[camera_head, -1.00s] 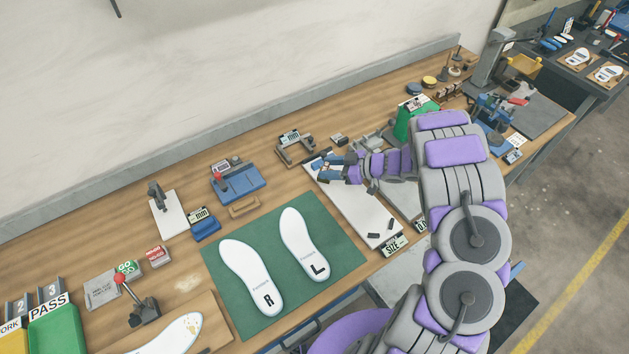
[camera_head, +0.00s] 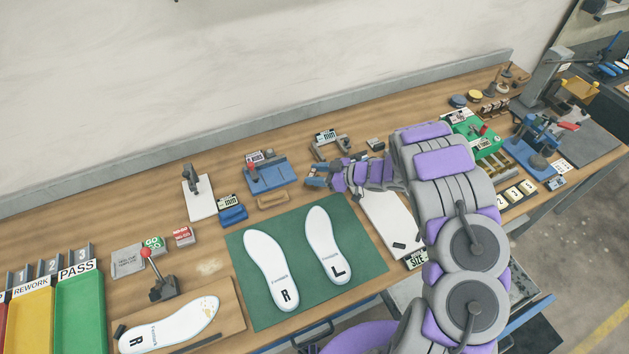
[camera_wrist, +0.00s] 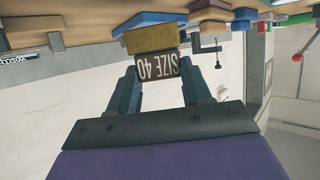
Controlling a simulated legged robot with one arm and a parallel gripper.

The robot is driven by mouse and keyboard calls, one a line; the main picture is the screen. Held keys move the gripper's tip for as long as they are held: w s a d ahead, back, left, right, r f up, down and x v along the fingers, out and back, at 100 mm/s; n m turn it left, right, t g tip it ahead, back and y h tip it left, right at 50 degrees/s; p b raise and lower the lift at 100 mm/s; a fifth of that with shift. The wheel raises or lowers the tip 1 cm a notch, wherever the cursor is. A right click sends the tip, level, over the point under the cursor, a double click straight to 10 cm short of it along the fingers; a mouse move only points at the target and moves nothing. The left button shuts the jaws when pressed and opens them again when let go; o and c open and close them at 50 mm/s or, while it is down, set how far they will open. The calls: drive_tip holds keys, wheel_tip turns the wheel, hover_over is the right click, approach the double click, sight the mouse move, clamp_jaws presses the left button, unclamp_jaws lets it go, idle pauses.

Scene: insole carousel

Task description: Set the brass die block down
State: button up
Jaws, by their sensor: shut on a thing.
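The brass die block (camera_wrist: 150,40) shows in the wrist view as a dull gold block, with a dark brown face reading SIZE 40 (camera_wrist: 157,68) towards me. My gripper (camera_wrist: 158,80) is shut on it, with one blue-grey finger on each side. In the head view my gripper (camera_head: 318,178) is over the bench, just beyond the green mat (camera_head: 368,268) and right of the blue fixture (camera_head: 272,175). The block cannot be made out there. The wrist view is upside down, and I cannot tell whether the block touches the bench.
Two white insoles (camera_head: 270,265) lie on the mat. A white board (camera_head: 392,222) lies right of it, partly under my arm. A dark caliper-like fixture (camera_head: 327,148) stands behind my gripper. Bare wood (camera_head: 215,265) is left of the mat.

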drive_tip(key=shift+w+a+f, duration=0.1)
drive_tip(key=shift+a+f, duration=0.05)
drive_tip(key=shift+a, duration=0.15)
drive_tip(key=shift+f+b, duration=0.35)
drive_tip(key=shift+f, duration=1.2)
drive_tip(key=shift+f, duration=0.2)
drive_tip(key=o, duration=1.3)
drive_tip(key=shift+r, duration=0.2)
drive_tip(key=s+d, duration=0.1)
drive_tip(key=d, duration=0.3)
drive_tip(key=s+d, duration=0.2)
drive_tip(key=d, duration=0.2)
drive_tip(key=s+d+r+p, duration=0.1)
drive_tip(key=s+d, duration=0.1)
drive_tip(key=d, duration=0.3)
drive_tip(key=shift+s+d, duration=0.25)
drive_tip(key=shift+s, duration=0.05)
